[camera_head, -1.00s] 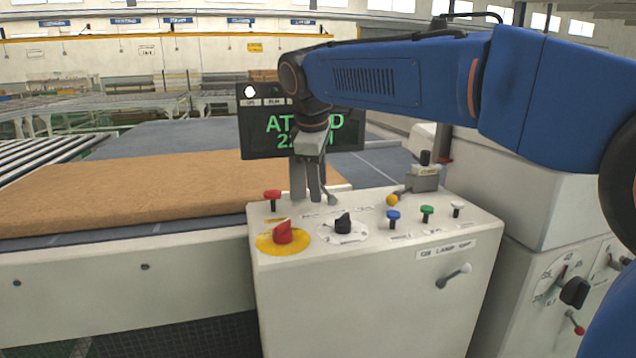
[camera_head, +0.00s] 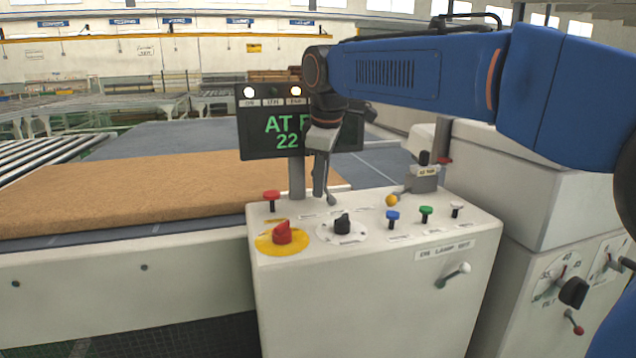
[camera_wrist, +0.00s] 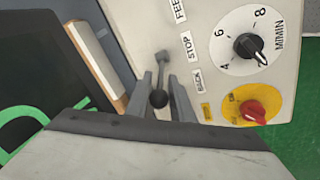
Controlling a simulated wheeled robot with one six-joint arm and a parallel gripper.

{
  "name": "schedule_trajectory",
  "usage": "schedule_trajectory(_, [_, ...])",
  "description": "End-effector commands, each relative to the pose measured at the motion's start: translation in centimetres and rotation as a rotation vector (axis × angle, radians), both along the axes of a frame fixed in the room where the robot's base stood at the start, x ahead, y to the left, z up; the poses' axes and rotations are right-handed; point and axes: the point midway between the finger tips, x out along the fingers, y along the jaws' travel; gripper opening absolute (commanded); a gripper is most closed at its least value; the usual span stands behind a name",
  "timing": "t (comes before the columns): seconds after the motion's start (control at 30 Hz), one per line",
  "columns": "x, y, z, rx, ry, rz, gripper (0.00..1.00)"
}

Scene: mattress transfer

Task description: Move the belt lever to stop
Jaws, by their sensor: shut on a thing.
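The belt lever (camera_wrist: 158,98) is a thin grey stem with a dark ball knob. In the wrist view it stands between the two grey fingers of my gripper (camera_wrist: 160,77), which are shut on it. Its foot is beside the STOP label (camera_wrist: 187,45), with FEED and BACK labels on either side. I cannot tell exactly which label the lever leans to. In the head view my gripper (camera_head: 309,190) is low at the console's back edge; the fingers hide the knob, and the lever's foot (camera_head: 331,200) shows just right of them.
A dark display (camera_head: 255,140) stands behind my gripper. A tan mattress (camera_head: 130,195) lies on the conveyor at left.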

Motion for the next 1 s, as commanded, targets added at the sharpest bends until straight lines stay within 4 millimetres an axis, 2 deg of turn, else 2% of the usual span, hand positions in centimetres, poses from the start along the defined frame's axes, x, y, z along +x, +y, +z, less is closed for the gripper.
schedule_trajectory(0.5, [0.6, -2.1, 0.6, 0.337, 0.096, -0.004, 0.00])
schedule_trajectory(1.0, [0.8, -2.6, 0.7, 0.442, 0.126, 0.000, 0.00])
